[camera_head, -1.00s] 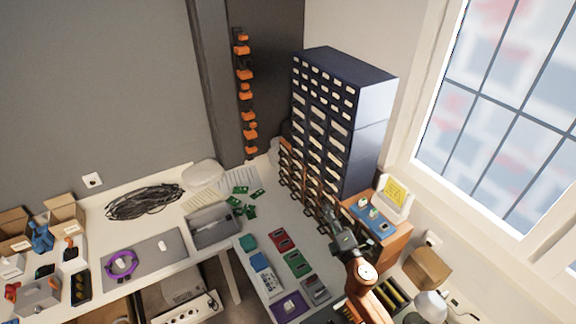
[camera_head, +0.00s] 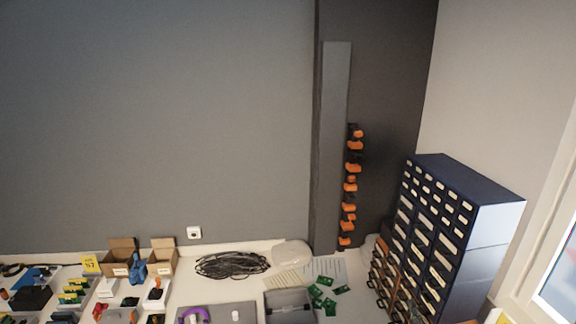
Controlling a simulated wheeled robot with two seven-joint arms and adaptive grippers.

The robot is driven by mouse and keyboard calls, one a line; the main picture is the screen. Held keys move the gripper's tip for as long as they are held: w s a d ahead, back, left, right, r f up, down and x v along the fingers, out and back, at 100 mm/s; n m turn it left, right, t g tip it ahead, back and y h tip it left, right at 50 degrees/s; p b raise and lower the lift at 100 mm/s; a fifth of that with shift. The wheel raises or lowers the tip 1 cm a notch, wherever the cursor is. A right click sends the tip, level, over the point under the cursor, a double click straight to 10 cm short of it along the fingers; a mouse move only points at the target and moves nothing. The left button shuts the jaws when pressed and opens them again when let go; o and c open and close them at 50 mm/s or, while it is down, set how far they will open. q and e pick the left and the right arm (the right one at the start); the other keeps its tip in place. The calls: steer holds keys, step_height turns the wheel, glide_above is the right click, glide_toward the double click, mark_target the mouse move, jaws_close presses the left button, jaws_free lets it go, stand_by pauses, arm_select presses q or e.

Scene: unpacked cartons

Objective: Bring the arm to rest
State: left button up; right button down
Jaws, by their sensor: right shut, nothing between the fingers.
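My left gripper is not in view.
A tall dark blue drawer cabinet (camera_head: 488,214) stands at the right, with wooden drawers (camera_head: 379,274) beside it. The white bench (camera_head: 205,291) along the wall holds a black cable coil (camera_head: 232,265), a grey bin (camera_head: 288,308), green boards (camera_head: 322,292) and cartons (camera_head: 163,258). Orange holders (camera_head: 352,184) line the dark column.

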steer(key=shift+d+r, duration=0.15)
steer(key=shift+d, duration=0.65)
steer(key=shift+d+r, duration=0.15)
steer(key=shift+d, duration=0.6)
